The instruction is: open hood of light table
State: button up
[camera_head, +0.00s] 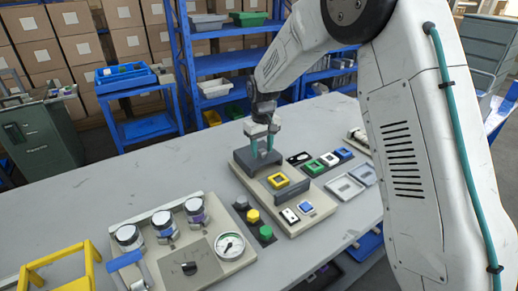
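The light table appears to be the long beige unit (303,224) in the middle of the grey bench. A dark grey block, probably its hood (244,160), stands at its far end. My gripper (262,152) points down at this dark block, with its two teal fingers visibly apart and their tips at or just above it. Whether the fingers touch or clasp any part of it is too small to tell. A yellow square frame (278,182) and a grey upright plate (292,192) are on the unit's top, nearer than the dark block.
A panel with a dial gauge (230,245) and several round jars stands at front left, beside a yellow frame (62,268). The bench's back left is clear.

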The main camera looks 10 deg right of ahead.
notch_tip(320, 180, up, 8)
jog(key=shift+f, duration=0.1)
dwell(0.4)
jog(key=shift+s+f, duration=0.2)
jog(key=shift+s, duration=0.15)
jog(key=s+d+r+m, duration=0.1)
jog(key=s+d+r, duration=0.2)
jog(key=s, duration=1)
jog(key=s+d+r+m+t, duration=0.1)
jog(key=s+d+r, duration=0.2)
jog(key=s, duration=1.1)
jog(key=s+d+r+m, duration=0.2)
jog(key=s+d+r, duration=0.1)
jog(key=s, duration=1.1)
jog(key=shift+d+r, duration=0.4)
jog(key=shift+r, duration=0.35)
